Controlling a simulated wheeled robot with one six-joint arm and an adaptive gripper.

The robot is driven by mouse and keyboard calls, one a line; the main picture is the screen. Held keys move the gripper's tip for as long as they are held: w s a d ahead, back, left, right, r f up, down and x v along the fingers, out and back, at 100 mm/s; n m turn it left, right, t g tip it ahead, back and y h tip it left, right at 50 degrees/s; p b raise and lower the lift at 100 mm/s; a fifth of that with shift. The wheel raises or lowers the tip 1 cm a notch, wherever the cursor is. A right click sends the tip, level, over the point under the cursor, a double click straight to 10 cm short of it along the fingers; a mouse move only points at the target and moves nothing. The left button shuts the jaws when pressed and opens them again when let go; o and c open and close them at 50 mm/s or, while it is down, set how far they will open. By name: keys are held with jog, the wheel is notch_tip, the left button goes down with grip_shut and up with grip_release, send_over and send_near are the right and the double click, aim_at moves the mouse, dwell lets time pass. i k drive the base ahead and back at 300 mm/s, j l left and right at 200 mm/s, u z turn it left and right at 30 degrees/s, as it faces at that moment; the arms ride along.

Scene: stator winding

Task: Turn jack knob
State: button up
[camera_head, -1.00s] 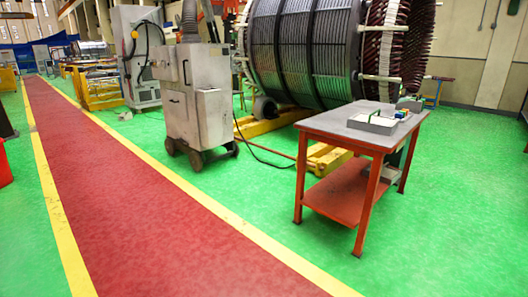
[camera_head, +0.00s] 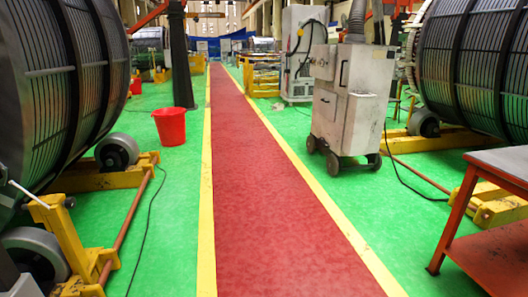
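I cannot make out a jack knob for certain in the head view. A yellow roller stand (camera_head: 72,238) is on the floor at the left, under a large dark stator (camera_head: 75,95). Grey rollers (camera_head: 117,152) sit on the stand. A thin pale rod (camera_head: 28,194) sticks up at an angle from the stand's near end. My gripper is not in view.
A red walkway (camera_head: 262,200) with yellow edge lines runs clear ahead. A red bucket (camera_head: 171,126) stands left of it. A grey wheeled cabinet (camera_head: 350,97), another stator (camera_head: 475,70) and a red-framed table (camera_head: 505,165) are at the right. Cables lie on the green floor.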

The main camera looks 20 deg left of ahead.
aim_at(70, 203)
jog(key=i+j+u, duration=0.1)
jog(key=i+u, duration=0.65)
jog(key=i, duration=1.3)
jog(key=i+l+u, duration=0.15)
jog(key=u, duration=2.15)
jog(key=i+l, duration=0.05)
